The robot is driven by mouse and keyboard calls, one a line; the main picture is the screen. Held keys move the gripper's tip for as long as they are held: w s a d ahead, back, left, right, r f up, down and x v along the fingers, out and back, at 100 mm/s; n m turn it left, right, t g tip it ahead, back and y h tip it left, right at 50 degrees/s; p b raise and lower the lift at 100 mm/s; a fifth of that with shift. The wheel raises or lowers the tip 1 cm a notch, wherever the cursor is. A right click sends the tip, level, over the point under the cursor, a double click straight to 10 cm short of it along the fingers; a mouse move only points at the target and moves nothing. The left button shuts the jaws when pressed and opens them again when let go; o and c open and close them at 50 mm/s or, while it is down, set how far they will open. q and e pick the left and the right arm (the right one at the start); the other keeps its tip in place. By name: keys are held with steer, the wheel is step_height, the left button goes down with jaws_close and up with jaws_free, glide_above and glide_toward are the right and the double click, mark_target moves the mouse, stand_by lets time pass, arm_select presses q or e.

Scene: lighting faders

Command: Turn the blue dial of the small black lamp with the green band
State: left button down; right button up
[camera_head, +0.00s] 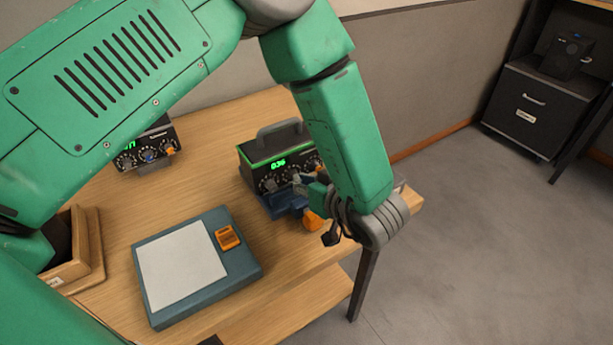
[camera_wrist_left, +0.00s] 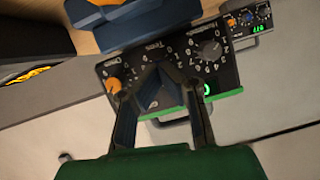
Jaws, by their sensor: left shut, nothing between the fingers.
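The small black lamp with the green band (camera_head: 262,164) stands near the table's right side, its green display reading 036. In the left wrist view the lamp (camera_wrist_left: 228,75) appears upside down, with an orange dial (camera_wrist_left: 113,86) at left and a grey dial (camera_wrist_left: 211,49) at right. My left gripper (camera_head: 303,183) is at the lamp's front face, shut with nothing held. In the left wrist view its fingertips (camera_wrist_left: 160,82) cover the middle of the panel between those dials. I cannot make out the blue dial; contact is unclear. My right gripper is not in view.
A similar device (camera_head: 147,148) with a blue dial stands at the back left. A blue-grey box (camera_head: 190,306) with a pale pad and an orange switch lies in front. A wooden tray (camera_head: 88,255) is at left. A black cabinet (camera_head: 541,108) stands far right.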

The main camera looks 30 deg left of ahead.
arm_select(q)
steer(key=shift+w+a+r+m+g+p, duration=0.25)
steer(key=shift+m+p, duration=0.25)
steer(key=shift+p, duration=0.25)
steer(key=shift+f+m+g+y+p, duration=0.15)
steer(key=shift+m+g+y+p, duration=0.35)
steer(key=shift+m+p, duration=0.1)
steer(key=shift+w+f+m+g+y, duration=0.15)
steer(key=shift+m+g+y, duration=0.15)
steer(key=shift+m, duration=0.4)
steer(key=shift+f+m+g+y, duration=0.1)
steer(key=shift+m+g+y, duration=0.2)
steer(key=shift+m, duration=0.3)
steer(key=m, duration=0.1)
steer(key=m+y, duration=0.1)
steer(key=shift+w+f+m+g, duration=0.15)
steer(key=shift+m+g, duration=0.2)
steer(key=shift+m, duration=0.05)
steer(key=m+y+b, duration=0.2)
steer(key=m, duration=0.2)
steer(key=shift+d+f, duration=0.1)
steer(key=shift+f, duration=0.05)
steer(key=shift+m, duration=0.4)
